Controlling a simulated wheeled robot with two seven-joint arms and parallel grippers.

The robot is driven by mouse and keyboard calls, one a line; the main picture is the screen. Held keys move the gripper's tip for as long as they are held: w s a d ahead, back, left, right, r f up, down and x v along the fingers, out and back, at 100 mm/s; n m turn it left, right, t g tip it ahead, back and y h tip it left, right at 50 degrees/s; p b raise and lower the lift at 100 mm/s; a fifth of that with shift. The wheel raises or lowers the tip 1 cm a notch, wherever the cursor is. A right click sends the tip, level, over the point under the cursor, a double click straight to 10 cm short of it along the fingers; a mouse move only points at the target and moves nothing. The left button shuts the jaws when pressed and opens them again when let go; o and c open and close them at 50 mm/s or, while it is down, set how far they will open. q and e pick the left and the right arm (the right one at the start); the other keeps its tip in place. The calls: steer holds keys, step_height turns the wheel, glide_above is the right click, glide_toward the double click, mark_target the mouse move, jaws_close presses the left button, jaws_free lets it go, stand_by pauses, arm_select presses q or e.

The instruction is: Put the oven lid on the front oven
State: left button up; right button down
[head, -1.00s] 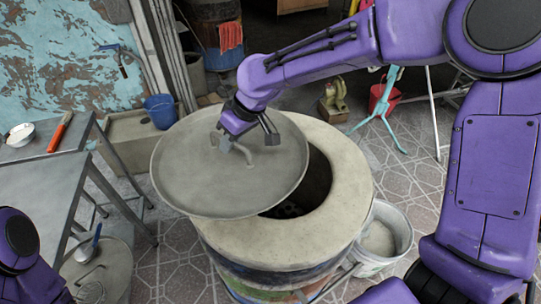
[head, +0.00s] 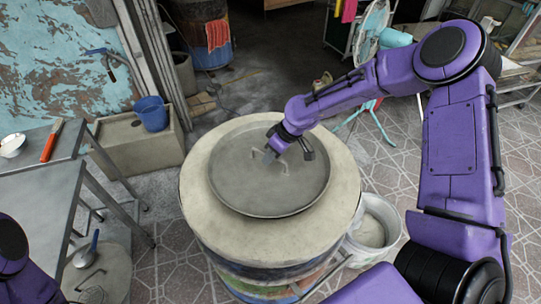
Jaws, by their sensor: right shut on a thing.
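The round grey oven lid (head: 238,178) lies flat on top of the front oven (head: 215,228), a barrel with a thick pale concrete rim. The lid covers the oven's opening, and the rim shows all around it. My right gripper (head: 284,157) is at the lid's bent handle (head: 262,156), shut on it; the fingers partly hide the handle. Of my left arm only a part shows at the lower left edge, and its gripper is out of view.
A metal table (head: 40,180) with a white bowl (head: 12,145) and a red-handled brush (head: 50,142) stands at left. A bucket (head: 372,228) stands close to the oven's right. A blue bucket (head: 152,112) sits behind left.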

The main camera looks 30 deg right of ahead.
steer(key=shift+w+f, duration=0.15)
steer(key=shift+f, duration=0.5)
steer(key=c, duration=1.1)
jaws_free()
steer(key=v, duration=1.2)
